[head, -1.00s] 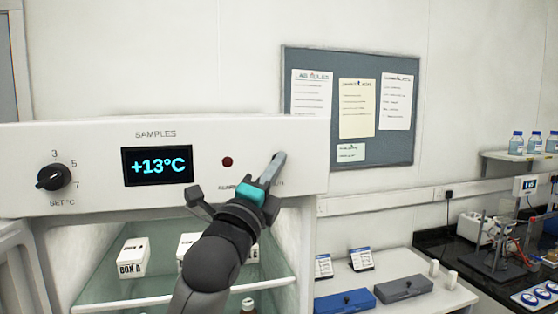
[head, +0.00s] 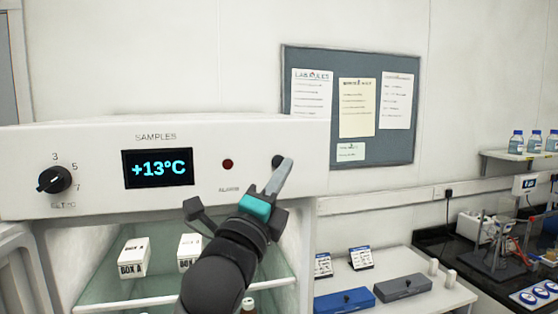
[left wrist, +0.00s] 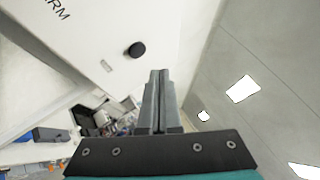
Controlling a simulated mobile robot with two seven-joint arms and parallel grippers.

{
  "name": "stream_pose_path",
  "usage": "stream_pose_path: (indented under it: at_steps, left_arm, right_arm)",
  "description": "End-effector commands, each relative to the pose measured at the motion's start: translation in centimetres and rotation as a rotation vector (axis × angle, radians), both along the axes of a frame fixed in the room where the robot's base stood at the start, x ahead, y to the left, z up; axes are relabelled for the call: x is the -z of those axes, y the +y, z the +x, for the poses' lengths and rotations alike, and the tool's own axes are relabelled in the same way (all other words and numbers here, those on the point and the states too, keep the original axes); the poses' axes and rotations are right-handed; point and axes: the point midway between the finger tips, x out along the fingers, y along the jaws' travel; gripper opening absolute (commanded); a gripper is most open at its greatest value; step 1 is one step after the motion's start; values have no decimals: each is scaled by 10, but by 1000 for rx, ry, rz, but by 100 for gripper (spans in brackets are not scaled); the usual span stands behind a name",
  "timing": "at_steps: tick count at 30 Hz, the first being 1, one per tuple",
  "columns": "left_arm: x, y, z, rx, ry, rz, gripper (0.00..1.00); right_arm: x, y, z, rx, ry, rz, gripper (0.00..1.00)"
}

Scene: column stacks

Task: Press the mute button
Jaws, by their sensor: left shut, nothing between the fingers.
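The mute button is a small round black button (head: 278,161) on the right end of the white fridge panel (head: 80,142). In the head view, the fingers of my left gripper (head: 284,168) cover its right part and the panel below it. In the left wrist view, the black button (left wrist: 136,49) shows whole, left of and above the closed fingertips (left wrist: 159,76), with a gap in the picture. My left gripper is shut and empty. I cannot tell the exact distance to the panel. My right gripper is in neither view.
A dark red alarm light (head: 228,164), a display (head: 158,167) reading +13°C and a set knob (head: 55,179) sit left on the same panel. The open fridge below holds white boxes (head: 134,257). A bench (head: 426,296) with blue and grey boxes stands right.

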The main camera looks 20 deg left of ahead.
Motion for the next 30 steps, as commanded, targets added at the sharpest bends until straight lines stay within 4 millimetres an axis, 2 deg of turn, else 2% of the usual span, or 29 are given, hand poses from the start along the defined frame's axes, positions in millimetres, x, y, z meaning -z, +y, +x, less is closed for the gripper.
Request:
stream_pose_path:
  at_steps: [9, 30]
  left_arm:
    - [-1, -15, -23, 1, 0, -2, 0]
    - [0, -16, -24, 0, 0, -1, 0]
  right_arm:
    - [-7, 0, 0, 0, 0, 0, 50]
    - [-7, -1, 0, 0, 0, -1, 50]
